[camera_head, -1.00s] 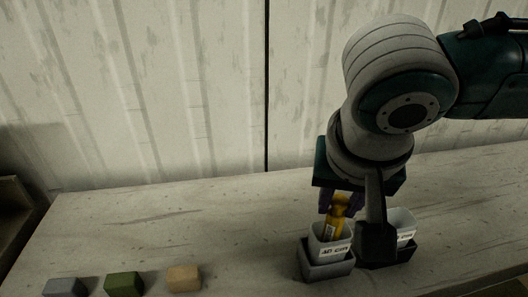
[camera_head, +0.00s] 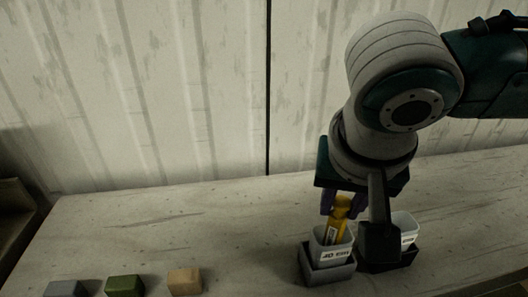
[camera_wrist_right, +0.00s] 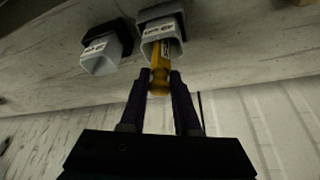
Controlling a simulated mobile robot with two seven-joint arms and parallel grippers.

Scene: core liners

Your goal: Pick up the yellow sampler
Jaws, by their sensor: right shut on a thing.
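The yellow sampler (camera_head: 338,217) stands upright, slightly tilted, in a white labelled cup (camera_head: 334,252) set in a grey holder (camera_head: 328,271). Its lower part is hidden inside the cup. My right gripper (camera_head: 343,207) is at the sampler's top, with its dark fingers on either side of it. In the right wrist view the gripper (camera_wrist_right: 160,82) is shut on the top end of the yellow sampler (camera_wrist_right: 160,68). The cup (camera_wrist_right: 162,47) shows just beyond it there. My left gripper is not in view.
A second white labelled cup (camera_head: 406,228) in a dark holder (camera_head: 404,259) stands close on the right, partly behind my right arm. Grey (camera_head: 64,289), green (camera_head: 125,285) and tan (camera_head: 185,281) blocks lie at the front left. The table's middle left is clear.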

